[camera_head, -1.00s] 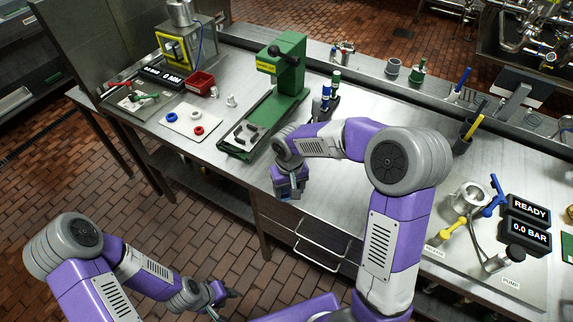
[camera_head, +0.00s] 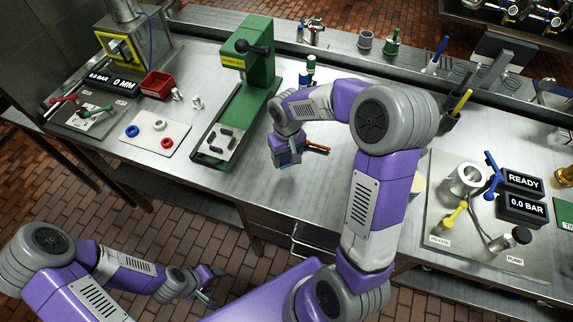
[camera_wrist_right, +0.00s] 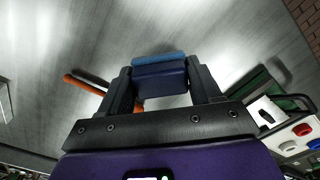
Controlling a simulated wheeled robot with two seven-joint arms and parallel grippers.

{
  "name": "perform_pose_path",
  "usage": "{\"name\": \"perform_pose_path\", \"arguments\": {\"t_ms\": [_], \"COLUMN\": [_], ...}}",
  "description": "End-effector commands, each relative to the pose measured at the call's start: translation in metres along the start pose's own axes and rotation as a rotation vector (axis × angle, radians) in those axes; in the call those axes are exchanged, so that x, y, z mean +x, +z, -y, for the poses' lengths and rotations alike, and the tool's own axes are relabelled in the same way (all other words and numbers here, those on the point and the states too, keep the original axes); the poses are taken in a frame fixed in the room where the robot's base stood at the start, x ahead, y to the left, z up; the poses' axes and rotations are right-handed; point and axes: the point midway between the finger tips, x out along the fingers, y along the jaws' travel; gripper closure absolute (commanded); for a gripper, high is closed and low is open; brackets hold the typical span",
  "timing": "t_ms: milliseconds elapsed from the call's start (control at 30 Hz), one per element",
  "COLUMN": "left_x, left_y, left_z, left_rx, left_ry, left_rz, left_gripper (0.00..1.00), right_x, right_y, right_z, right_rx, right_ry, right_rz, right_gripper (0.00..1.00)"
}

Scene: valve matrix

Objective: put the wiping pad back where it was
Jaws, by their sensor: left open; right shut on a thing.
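The wiping pad (camera_wrist_right: 160,72), a dark blue block with a lighter blue face, is held between the two fingers of my right gripper (camera_wrist_right: 160,85) in the right wrist view. In the head view my right gripper (camera_head: 287,158) is over the bench, right of the green press; the pad is mostly hidden there. How far the pad is above the bench is hard to tell. My left gripper (camera_head: 212,286) is open and empty, low in front of the bench over the floor.
An orange-handled tool (camera_head: 316,149) lies on the bench beside my right gripper. The green press (camera_head: 240,95) stands to the left, with a white plate of rings (camera_head: 152,138) beyond. The pump station (camera_head: 490,215) is at the right. Bare bench (camera_head: 255,185) lies in front of my right gripper.

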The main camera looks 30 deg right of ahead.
Motion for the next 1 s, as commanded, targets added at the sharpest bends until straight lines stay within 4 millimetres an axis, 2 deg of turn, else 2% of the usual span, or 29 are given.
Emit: {"name": "perform_pose_path", "arguments": {"t_ms": [167, 367, 733, 767, 900, 1000], "left_x": [0.003, 0.007, 0.01, 0.01, 0.009, 0.009], "left_y": [0.0, 0.0, 0.0, 0.0, 0.0, 0.0], "left_z": [0.001, 0.003, 0.004, 0.004, 0.003, 0.003], "left_rx": [0.0, 0.0, 0.0, 0.0, 0.0, 0.0], "left_ry": [0.0, 0.0, 0.0, 0.0, 0.0, 0.0], "left_rz": [0.0, 0.0, 0.0, 0.0, 0.0, 0.0], "left_gripper": [0.41, 0.41, 0.41, 0.41, 0.41, 0.41], "right_x": [0.015, 0.041, 0.046, 0.046, 0.045, 0.045], "right_y": [0.0, 0.0, 0.0, 0.0, 0.0, 0.0], "right_z": [0.0, 0.0, 0.001, 0.0, 0.001, 0.001], "right_rx": [0.0, 0.001, 0.0, 0.0, 0.0, 0.0], "right_ry": [0.0, 0.0, 0.0, 0.0, 0.0, 0.0], "right_rz": [0.002, 0.002, -0.002, -0.001, -0.001, -0.001], "right_gripper": [0.65, 0.65, 0.65, 0.35, 0.14, 0.11]}}
